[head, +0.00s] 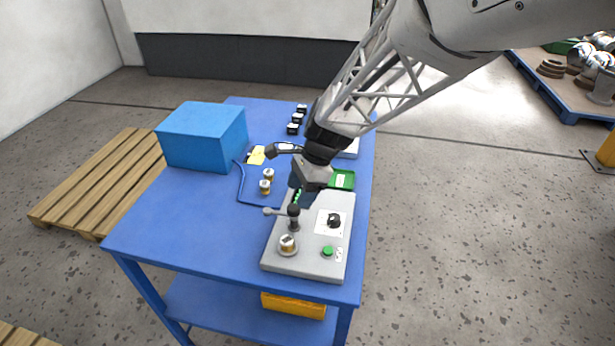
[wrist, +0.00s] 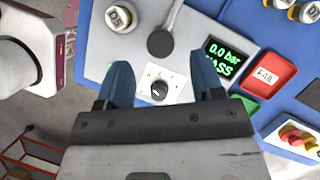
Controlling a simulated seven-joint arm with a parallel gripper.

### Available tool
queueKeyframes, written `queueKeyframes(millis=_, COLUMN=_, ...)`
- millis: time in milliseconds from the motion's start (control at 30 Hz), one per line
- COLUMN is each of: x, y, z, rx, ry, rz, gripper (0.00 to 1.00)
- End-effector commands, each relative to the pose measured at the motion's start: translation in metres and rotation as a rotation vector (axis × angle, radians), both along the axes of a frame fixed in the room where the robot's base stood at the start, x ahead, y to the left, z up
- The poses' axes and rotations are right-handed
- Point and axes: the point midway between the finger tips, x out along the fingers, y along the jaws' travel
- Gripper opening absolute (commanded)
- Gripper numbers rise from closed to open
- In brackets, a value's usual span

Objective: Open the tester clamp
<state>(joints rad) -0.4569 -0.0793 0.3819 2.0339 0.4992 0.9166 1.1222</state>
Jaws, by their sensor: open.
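The tester (head: 312,250) is a light grey panel near the table's front right corner. Its clamp (head: 294,222) has a dark upright post with a dark knob and a thin bar reaching left to a grey ball. In the wrist view the clamp (wrist: 160,43) shows as a round dark grey end with a bar running to the upper edge. A butterfly valve (head: 288,244) sits on the panel beside the clamp; the valve also shows in the wrist view (wrist: 118,17). My gripper (head: 304,196) is open and empty above the panel, its blue fingers (wrist: 163,82) apart from the clamp.
Two valves (head: 267,180) and a blue box (head: 203,137) stand to the left. The table's front left is clear.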

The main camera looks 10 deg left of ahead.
Motion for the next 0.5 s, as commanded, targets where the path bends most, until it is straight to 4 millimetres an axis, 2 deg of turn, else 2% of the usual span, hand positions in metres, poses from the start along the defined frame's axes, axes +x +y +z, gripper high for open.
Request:
queueKeyframes(millis=200, x=0.005, y=-0.007, z=0.021, rx=0.000, ry=0.001, rz=-0.002, gripper=0.61)
queueKeyframes(millis=500, x=0.006, y=-0.010, z=0.027, rx=0.000, ry=0.000, rz=-0.001, gripper=0.61)
